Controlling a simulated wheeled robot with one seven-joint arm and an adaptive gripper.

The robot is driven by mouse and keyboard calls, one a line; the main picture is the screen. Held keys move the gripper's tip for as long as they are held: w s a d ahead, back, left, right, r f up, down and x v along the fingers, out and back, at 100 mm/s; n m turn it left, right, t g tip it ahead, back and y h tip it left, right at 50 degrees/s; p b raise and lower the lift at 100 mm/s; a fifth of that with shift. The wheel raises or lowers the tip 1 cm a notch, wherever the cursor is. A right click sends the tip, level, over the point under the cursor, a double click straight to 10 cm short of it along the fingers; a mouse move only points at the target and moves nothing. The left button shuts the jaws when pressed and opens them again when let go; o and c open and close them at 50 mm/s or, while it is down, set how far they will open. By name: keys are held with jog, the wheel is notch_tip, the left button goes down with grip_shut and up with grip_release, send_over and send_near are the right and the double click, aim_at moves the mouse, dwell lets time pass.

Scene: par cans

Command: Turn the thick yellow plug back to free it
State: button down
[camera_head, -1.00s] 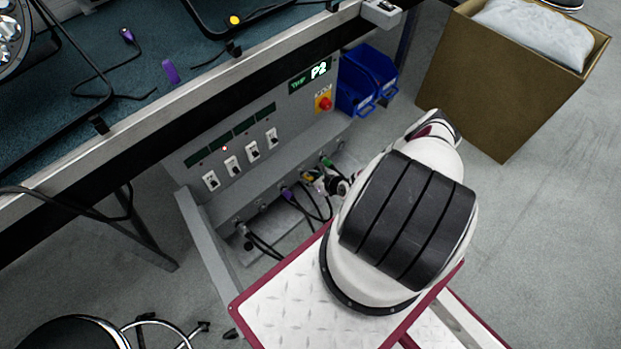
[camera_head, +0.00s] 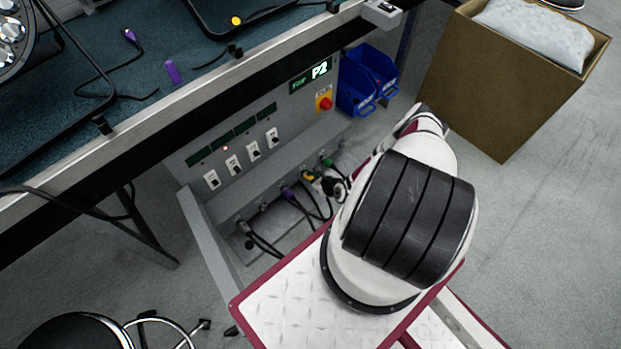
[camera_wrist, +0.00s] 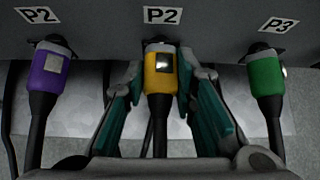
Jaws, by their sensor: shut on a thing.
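The thick yellow plug (camera_wrist: 160,75) sits in the panel under a P2 label in the wrist view, with its black cable hanging down. A silver latch shows on its face. My gripper (camera_wrist: 160,95) has one teal-padded finger on each side of the plug and is shut on it. In the head view the yellow plug (camera_head: 309,176) is small, and my arm covers part of the gripper there.
A purple plug (camera_wrist: 50,70) is to the left of the yellow one and a green plug (camera_wrist: 265,85) to the right, each close to a finger. The panel (camera_head: 265,150) has several switches and a red button (camera_head: 325,103). Blue bins (camera_head: 365,85) and a cardboard box (camera_head: 495,85) stand to the right.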

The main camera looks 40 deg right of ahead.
jog(key=shift+a, duration=0.1)
jog(key=c, duration=1.2)
grip_release()
jog(key=shift+s+r, duration=0.1)
jog(key=v, duration=1.1)
jog(key=shift+s+r, duration=0.2)
jog(key=shift+s, duration=0.15)
